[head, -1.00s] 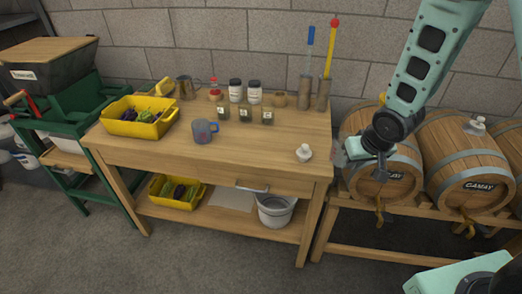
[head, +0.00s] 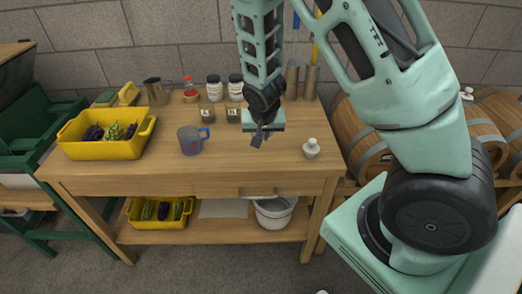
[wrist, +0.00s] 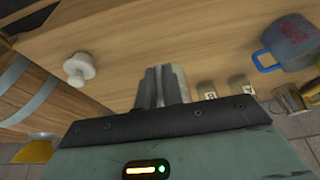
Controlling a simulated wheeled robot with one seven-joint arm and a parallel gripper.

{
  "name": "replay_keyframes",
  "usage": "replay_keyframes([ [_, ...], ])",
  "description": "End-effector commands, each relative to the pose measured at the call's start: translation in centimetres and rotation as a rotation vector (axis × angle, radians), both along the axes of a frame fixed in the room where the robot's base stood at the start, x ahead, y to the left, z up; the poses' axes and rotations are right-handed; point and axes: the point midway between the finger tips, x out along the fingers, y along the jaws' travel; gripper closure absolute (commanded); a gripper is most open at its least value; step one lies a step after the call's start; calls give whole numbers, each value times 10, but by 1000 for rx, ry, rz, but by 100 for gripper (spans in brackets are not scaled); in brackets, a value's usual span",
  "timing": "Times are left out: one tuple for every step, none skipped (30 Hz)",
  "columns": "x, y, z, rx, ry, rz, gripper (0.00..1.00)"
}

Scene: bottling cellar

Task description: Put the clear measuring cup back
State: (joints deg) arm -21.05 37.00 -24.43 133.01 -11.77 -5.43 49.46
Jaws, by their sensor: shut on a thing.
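The measuring cup (head: 189,141) stands upright on the workbench, left of my gripper. It is see-through bluish-grey with red markings and a blue handle on its right side. It also shows at the upper right of the wrist view (wrist: 288,42). My gripper (head: 259,138) is above the bench, right of the cup and apart from it. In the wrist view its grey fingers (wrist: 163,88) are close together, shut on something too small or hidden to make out.
The workbench (head: 240,167) holds a yellow crate (head: 105,149) at left, small jars (head: 207,115) and a metal jug (head: 157,92) behind, and a white stopper (head: 311,149) at right. Barrels (head: 358,140) stand to the right. The bench front is clear.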

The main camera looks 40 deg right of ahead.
Motion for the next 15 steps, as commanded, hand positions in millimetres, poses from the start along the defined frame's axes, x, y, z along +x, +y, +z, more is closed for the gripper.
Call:
replay_keyframes([
  [-1,0,-7,-2,5,3,100],
  [-1,0,-11,-1,3,2,100],
  [-1,0,-15,0,2,3,100],
  [0,0,-17,0,1,3,100],
  [0,0,-18,0,1,3,100],
  [0,0,-20,0,1,4,100],
  [0,0,-22,0,1,4,100],
  [0,1,-25,0,1,5,100],
  [0,0,-29,-1,2,6,100],
  [-1,0,-33,-2,3,5,100],
  [-1,0,-38,-1,3,6,100],
  [-1,0,-43,-1,4,5,100],
  [0,0,-47,-1,3,6,100],
  [0,0,-50,-2,2,6,100],
  [0,0,-55,-1,3,6,100],
])
